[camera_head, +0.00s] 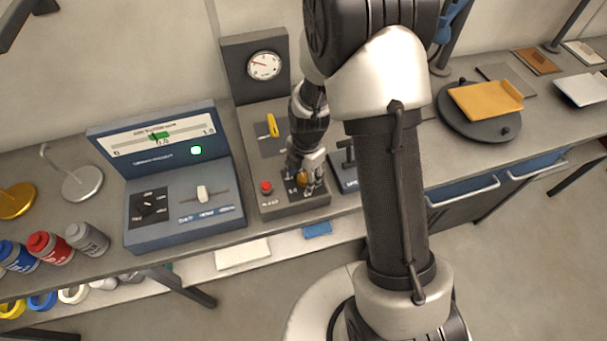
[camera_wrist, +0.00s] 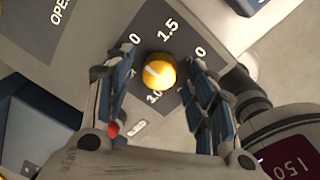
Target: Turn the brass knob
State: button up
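The brass knob (camera_wrist: 159,72) is a round yellow knob with a pale pointer line, set on a dark plate with printed numbers such as 1.5 and 3.0. In the head view the knob (camera_head: 302,178) shows partly between my fingers on a grey control box. My gripper (camera_wrist: 160,78) has its two fingers on either side of the knob, with visible gaps in the wrist view. The gripper (camera_head: 306,180) is open and points down at the box. Whether the fingertips are level with the knob is hard to tell.
The grey box also has a red button (camera_head: 266,187), a yellow lever (camera_head: 272,125) and a round gauge (camera_head: 264,65). A blue-grey console (camera_head: 185,205) with a slider stands to the left. A dark turntable (camera_head: 470,125) with an orange piece is at right.

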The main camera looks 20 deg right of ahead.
jog(key=c, duration=1.1)
jog(key=shift+o, duration=0.2)
